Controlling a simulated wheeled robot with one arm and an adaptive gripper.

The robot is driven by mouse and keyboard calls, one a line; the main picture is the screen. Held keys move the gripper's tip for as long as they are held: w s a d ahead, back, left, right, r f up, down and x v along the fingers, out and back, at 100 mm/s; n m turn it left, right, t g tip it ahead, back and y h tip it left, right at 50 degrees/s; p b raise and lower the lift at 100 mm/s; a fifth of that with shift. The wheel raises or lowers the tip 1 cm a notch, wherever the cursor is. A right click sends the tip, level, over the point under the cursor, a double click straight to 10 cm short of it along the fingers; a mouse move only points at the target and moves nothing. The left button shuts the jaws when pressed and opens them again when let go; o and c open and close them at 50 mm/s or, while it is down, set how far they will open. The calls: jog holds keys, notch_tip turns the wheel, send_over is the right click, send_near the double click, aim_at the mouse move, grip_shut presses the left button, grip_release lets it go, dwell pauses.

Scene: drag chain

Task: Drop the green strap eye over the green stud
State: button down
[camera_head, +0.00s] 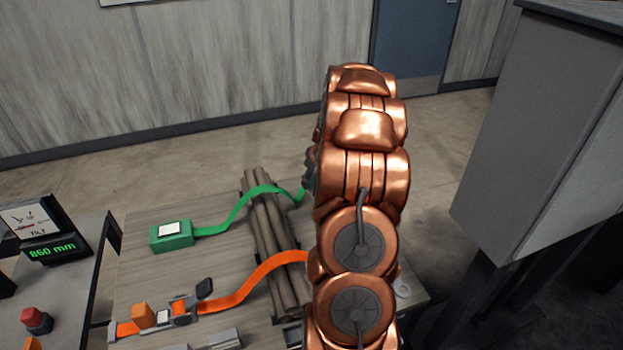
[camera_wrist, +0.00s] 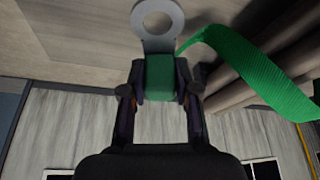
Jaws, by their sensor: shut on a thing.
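The green strap (camera_head: 243,203) runs from a green box (camera_head: 171,236) over the pipe bundle, and its far end goes behind my copper arm. In the wrist view the green strap (camera_wrist: 255,75) hangs in a curve at the right. My gripper (camera_wrist: 160,80) is shut on the green end block that carries the strap eye (camera_wrist: 178,17), a flat grey metal ring. The eye sticks out beyond the fingertips, and a pale wooden surface shows through its hole. In the head view my arm hides most of the gripper. I cannot make out the green stud in either view.
The pipe bundle (camera_head: 262,225) lies across the wooden table (camera_head: 140,272). An orange strap (camera_head: 240,290) with a ratchet crosses it nearer to me. A grey cabinet (camera_head: 540,130) stands at the right.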

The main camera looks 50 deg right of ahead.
aim_at(311, 188)
jog(key=shift+f+b, duration=1.65)
jog(key=shift+f, duration=0.45)
jog(key=shift+f, duration=0.1)
jog(key=c, duration=0.8)
grip_release()
jog(key=shift+o, duration=0.2)
jog(key=v, duration=1.2)
